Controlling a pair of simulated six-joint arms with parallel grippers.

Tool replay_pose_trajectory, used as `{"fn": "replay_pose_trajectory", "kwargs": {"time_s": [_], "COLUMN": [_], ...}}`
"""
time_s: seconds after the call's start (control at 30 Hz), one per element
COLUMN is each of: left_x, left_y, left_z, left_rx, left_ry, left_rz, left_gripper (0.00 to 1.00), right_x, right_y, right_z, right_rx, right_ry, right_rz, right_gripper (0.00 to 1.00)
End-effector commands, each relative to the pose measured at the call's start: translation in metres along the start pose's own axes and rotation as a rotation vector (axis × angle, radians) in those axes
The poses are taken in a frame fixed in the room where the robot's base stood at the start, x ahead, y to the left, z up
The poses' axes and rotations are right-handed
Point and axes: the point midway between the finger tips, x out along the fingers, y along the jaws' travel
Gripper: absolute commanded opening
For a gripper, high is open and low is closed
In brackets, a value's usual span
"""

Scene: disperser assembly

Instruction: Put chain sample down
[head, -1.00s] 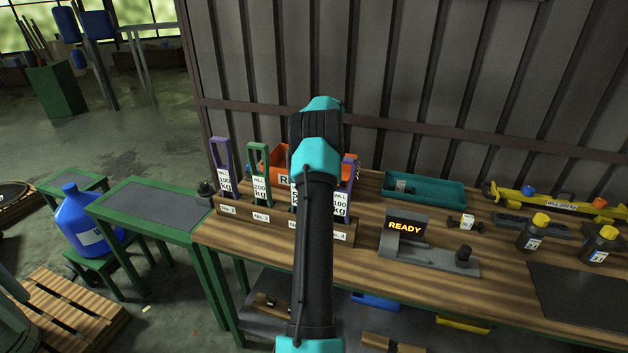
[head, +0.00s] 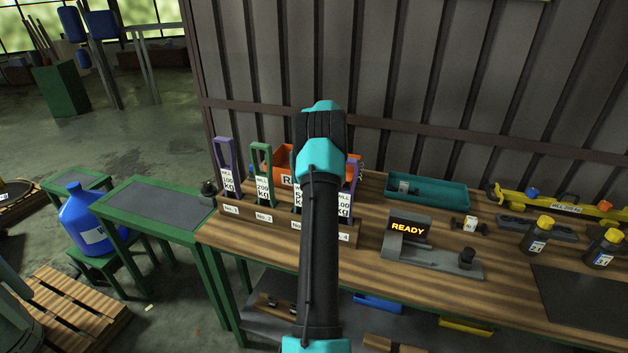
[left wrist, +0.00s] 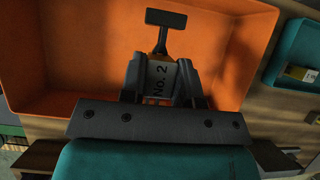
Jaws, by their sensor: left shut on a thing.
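In the left wrist view my left gripper (left wrist: 160,98) is shut on a grey chain sample (left wrist: 161,76) marked "NO. 2". A dark T-shaped end (left wrist: 170,19) sticks out beyond the fingers. The sample is over the inside of an orange bin (left wrist: 60,50); whether it touches the bin floor I cannot tell. In the head view the orange bin (head: 281,158) stands behind the rack, partly covered by my arm, and only an "R" of its label shows. My left gripper and the sample are hidden there. My right gripper is not in view.
A wooden rack (head: 246,214) with purple and green tagged pieces stands in front of the bin. A teal tray (head: 440,193) is to its right, also in the left wrist view (left wrist: 297,50). A device reading "READY" (head: 408,228) and black bottles (head: 538,235) stand further right.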

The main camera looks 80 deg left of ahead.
Motion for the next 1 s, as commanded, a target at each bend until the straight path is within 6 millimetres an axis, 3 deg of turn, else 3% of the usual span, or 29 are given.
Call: {"fn": "replay_pose_trajectory", "kwargs": {"time_s": [0.17, 0.43, 0.83, 1.0], "left_x": [0.012, 0.049, 0.055, 0.069], "left_y": [0.0, 0.0, 0.0, 0.0], "left_z": [-0.007, -0.028, -0.031, -0.04], "left_rx": [0.0, 0.001, 0.001, 0.001], "left_ry": [0.002, 0.0, -0.001, 0.001], "left_rz": [-0.001, -0.001, -0.001, -0.001], "left_gripper": [0.0, 0.0, 0.0, 0.0], "right_x": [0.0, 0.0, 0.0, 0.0], "right_y": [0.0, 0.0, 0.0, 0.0], "right_z": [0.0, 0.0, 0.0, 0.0], "right_rx": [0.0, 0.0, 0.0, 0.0], "right_ry": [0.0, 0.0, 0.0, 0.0], "right_rz": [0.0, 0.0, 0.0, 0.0], "right_gripper": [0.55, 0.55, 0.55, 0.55]}}
